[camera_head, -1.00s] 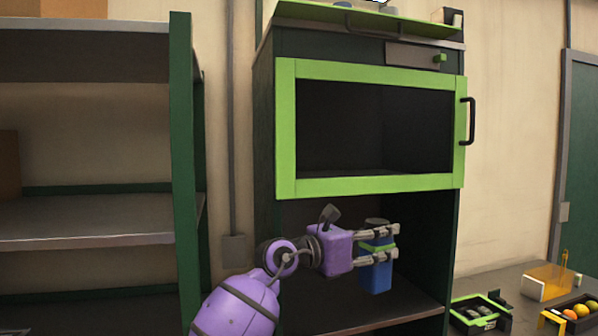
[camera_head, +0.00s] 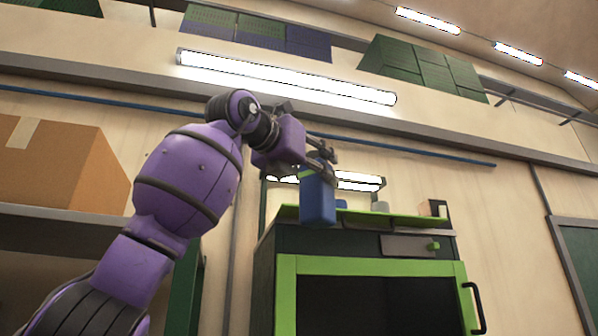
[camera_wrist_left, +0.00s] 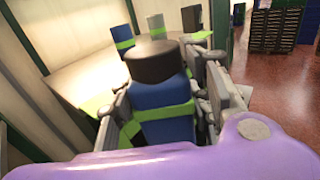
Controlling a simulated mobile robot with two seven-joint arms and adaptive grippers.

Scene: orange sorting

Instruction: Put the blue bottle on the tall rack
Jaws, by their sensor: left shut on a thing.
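The blue bottle (camera_head: 317,203), with a dark cap and a green band, is held upright or nearly so by my left gripper (camera_head: 326,165). In the left wrist view the bottle (camera_wrist_left: 165,98) sits between the two fingers, which press on its sides. The tall rack (camera_head: 330,242) is a dark cabinet with a green door and a green-edged top. The bottle appears in front of the rack's top edge in the head view; I cannot tell whether it is over the top. My right gripper is not in view.
In the wrist view, another blue bottle with a green band (camera_wrist_left: 122,36) and grey items (camera_wrist_left: 156,25) stand on the rack's top (camera_wrist_left: 82,78). A small box (camera_head: 433,208) is at its right end. A cardboard box (camera_head: 70,165) is on the left shelf.

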